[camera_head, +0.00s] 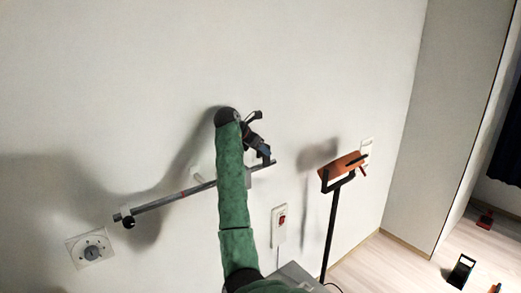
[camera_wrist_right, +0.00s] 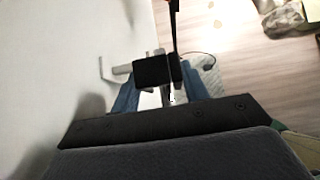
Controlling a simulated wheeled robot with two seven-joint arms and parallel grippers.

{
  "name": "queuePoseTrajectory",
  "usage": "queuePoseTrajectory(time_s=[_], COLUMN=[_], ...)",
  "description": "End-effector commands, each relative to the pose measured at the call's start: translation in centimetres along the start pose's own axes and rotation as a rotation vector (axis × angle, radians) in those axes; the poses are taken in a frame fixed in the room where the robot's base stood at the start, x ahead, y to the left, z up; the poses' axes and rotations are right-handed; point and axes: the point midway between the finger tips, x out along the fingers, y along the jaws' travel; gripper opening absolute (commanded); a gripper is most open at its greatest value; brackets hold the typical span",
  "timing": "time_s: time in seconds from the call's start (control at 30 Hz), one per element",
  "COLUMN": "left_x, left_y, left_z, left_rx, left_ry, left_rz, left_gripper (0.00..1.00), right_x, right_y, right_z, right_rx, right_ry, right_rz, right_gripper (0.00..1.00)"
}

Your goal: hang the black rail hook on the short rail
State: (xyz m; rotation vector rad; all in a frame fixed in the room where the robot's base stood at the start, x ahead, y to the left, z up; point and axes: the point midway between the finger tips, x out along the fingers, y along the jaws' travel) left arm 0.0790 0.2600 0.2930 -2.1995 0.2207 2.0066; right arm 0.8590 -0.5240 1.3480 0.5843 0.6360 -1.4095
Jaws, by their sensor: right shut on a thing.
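The grey rail (camera_head: 165,200) is fixed to the white wall and slopes up to the right. My right gripper (camera_head: 262,153) is at its right end, in front of the wall. In the right wrist view the gripper (camera_wrist_right: 160,85) is shut on a black block-shaped part, which I take to be the black rail hook (camera_wrist_right: 154,71). A grey bar end (camera_wrist_right: 122,70) shows just beside the block on the wall side. I cannot tell whether the hook touches the rail. My forearm covers part of the rail. My left gripper is out of view.
A dark knob-like piece (camera_head: 128,222) is at the rail's left end. A wall dial (camera_head: 90,247) and a red switch (camera_head: 281,222) are on the wall. A black stand with an orange top (camera_head: 342,169) stands to the right. Dark items lie on the floor at far right.

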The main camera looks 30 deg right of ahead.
Motion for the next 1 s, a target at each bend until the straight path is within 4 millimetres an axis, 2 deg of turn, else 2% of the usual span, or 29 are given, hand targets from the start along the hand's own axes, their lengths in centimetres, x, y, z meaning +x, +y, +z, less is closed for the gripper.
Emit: queuePoseTrajectory(time_s=[1.0], left_x=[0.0], left_y=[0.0], left_z=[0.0], left_rx=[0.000], left_ry=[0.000], left_rz=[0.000], left_gripper=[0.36], right_x=[1.1], right_y=[0.0], right_z=[-1.1], right_rx=[0.001], right_ry=[-0.001], right_rz=[0.000], right_gripper=[0.23])
